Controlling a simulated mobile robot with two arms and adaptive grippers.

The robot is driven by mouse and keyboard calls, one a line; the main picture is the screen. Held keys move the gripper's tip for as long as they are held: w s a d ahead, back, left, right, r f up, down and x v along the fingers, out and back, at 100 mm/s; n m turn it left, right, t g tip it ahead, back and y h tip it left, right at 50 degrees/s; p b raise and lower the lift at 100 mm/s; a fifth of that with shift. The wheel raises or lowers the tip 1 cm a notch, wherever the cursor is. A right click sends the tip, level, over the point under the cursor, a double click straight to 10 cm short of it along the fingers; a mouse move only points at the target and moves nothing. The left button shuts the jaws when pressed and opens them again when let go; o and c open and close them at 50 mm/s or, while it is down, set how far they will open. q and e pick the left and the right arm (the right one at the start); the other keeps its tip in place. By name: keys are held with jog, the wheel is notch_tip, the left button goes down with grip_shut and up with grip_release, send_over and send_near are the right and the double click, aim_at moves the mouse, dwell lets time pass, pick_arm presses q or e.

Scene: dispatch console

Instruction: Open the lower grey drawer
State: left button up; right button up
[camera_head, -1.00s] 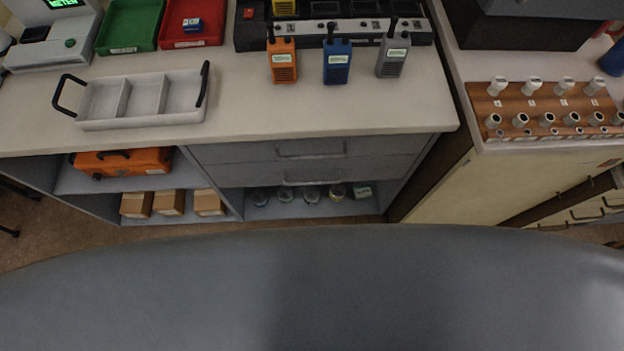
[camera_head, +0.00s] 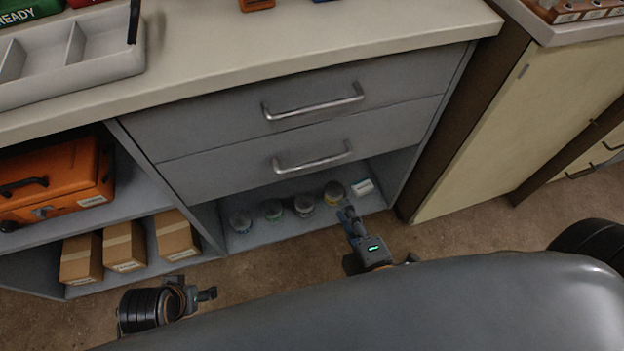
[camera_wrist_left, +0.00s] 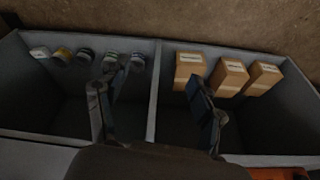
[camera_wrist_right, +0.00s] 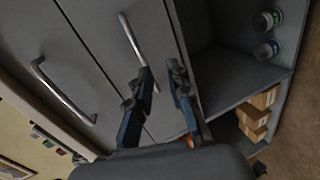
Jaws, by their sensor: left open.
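The lower grey drawer (camera_head: 225,175) is shut, below the upper drawer. Its silver bar handle (camera_head: 313,162) also shows in the right wrist view (camera_wrist_right: 131,42). My right gripper (camera_head: 347,215) is open and empty, below and slightly right of that handle in the head view. In the right wrist view its fingers (camera_wrist_right: 157,88) are apart, and the handle's near end appears between them; I cannot tell the depth gap. My left gripper (camera_head: 212,294) is low at the left, in front of the cabinet. In the left wrist view its fingers (camera_wrist_left: 152,95) are open and empty, before the shelves.
The upper drawer (camera_head: 210,115) is shut, with its own handle (camera_head: 313,105). Below the drawers, an open shelf holds several small jars (camera_head: 304,205). Cardboard boxes (camera_head: 124,247) and an orange case (camera_head: 58,186) fill the left shelves. The worktop (camera_head: 300,40) overhangs. A beige cabinet (camera_head: 530,125) stands at right.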

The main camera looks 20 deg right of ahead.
notch_tip(320, 180, up, 2)
jog(key=t+b, duration=0.1)
jog(key=p, duration=0.3)
send_near(324, 159)
jog(key=w, duration=0.1)
jog(key=shift+n, duration=0.3)
jog(key=x, duration=0.9)
jog(key=shift+f, duration=0.4)
pick_arm(q)
notch_tip(324, 159, down, 10)
jog(key=shift+s+a+f+g, duration=0.25)
jog(key=shift+s+a+g, duration=0.05)
pick_arm(e)
grip_shut()
